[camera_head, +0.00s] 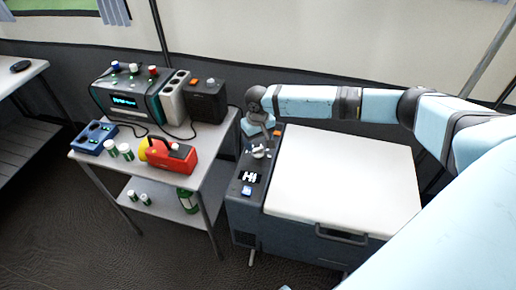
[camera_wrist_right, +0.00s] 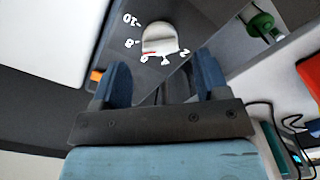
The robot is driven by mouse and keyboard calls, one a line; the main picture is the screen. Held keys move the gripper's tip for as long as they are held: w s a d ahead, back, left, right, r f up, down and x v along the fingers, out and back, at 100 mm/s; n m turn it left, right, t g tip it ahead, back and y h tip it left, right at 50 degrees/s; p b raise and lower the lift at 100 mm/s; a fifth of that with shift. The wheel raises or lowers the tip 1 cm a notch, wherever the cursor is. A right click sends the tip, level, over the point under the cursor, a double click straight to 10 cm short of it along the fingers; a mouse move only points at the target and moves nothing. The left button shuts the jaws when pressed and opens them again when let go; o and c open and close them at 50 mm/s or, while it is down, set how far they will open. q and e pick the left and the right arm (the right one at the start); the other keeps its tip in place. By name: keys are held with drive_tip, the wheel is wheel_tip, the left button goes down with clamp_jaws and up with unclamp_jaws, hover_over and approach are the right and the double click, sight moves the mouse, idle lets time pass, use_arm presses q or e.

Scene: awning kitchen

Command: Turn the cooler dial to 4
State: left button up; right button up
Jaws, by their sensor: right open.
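The cooler (camera_head: 340,180) has a white lid and a dark control panel along its left side. Its pale round dial (camera_head: 259,153) sits on that panel. In the right wrist view, the dial (camera_wrist_right: 160,40) has a red mark at its edge, beside a partly hidden number that looks like 6. Numbers around it include -10, -8 and 2, with what looks like a 4 between. My right gripper (camera_head: 264,138) is above the panel close to the dial. Its fingers (camera_wrist_right: 160,82) are spread, with nothing between them, and the dial lies just beyond the tips. My left gripper is not in view.
A small table (camera_head: 212,165) stands left of the cooler with a power station (camera_head: 125,100), a red-and-yellow device (camera_head: 172,156), a dark box (camera_head: 207,101) and green-and-white cans. On the panel are a lit display (camera_head: 249,177) and an orange switch (camera_wrist_right: 97,75).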

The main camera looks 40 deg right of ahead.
sight(258, 149)
drive_tip(key=shift+f, duration=1.7)
